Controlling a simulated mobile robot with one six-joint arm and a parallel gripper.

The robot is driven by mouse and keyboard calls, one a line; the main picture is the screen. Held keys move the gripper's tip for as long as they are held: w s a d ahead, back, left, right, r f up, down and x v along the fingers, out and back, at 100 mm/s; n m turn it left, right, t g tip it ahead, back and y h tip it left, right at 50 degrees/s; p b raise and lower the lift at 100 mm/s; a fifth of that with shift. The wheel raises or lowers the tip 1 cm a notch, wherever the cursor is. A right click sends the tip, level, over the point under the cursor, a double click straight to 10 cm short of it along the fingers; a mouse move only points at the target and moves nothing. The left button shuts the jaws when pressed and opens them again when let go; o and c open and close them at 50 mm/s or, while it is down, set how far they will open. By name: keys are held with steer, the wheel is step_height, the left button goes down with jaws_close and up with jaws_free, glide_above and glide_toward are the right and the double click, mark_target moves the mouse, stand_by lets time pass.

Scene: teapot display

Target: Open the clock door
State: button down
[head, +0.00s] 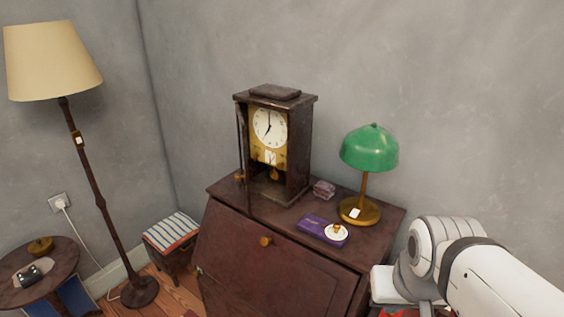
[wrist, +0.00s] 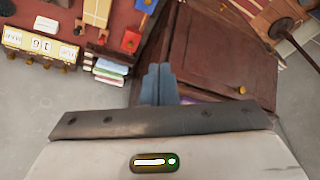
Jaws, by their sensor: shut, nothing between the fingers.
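The clock (head: 275,145) is a dark wooden case with a white dial and brass front, standing upright on the desk. Its door (head: 241,140) shows as a thin dark edge at the left of the case and appears swung outward, with a small brass knob low on it. The dial and the pendulum are uncovered. My gripper (wrist: 158,84) shows in the wrist view with its two grey fingers together and empty. It points toward the desk front (wrist: 215,50), away from the clock. In the head view my arm is at the lower right and the fingers are hidden.
The desk (head: 270,255) also bears a green lamp (head: 369,149), a purple box (head: 322,229) and a small pink item (head: 324,188). A floor lamp (head: 90,185), striped stool (head: 171,232) and round table (head: 40,272) stand left. Books (wrist: 108,70) show in the wrist view.

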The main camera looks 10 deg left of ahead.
steer(key=w+a+m+g+y+b, duration=0.15)
steer(key=w+a+y+b, duration=0.35)
steer(key=w+a+y, duration=0.65)
steer(key=w+a+r+m+t+y+b, duration=0.1)
steer(key=w+a+m+t+y, duration=0.15)
steer(key=w, duration=0.65)
steer(key=w+a+r+m+t+y+b, duration=0.1)
steer(key=w+a+m+t+y+b, duration=0.2)
steer(key=w, duration=0.7)
steer(key=w+a+p, duration=0.1)
steer(key=a+p, duration=0.2)
steer(key=a, duration=0.3)
steer(key=w+a+n+t+h+p, duration=0.1)
steer(key=w+a+p, duration=0.1)
steer(key=a, duration=0.4)
steer(key=shift+f+p, duration=0.2)
steer(key=shift+p, duration=0.35)
steer(key=shift+w, duration=0.1)
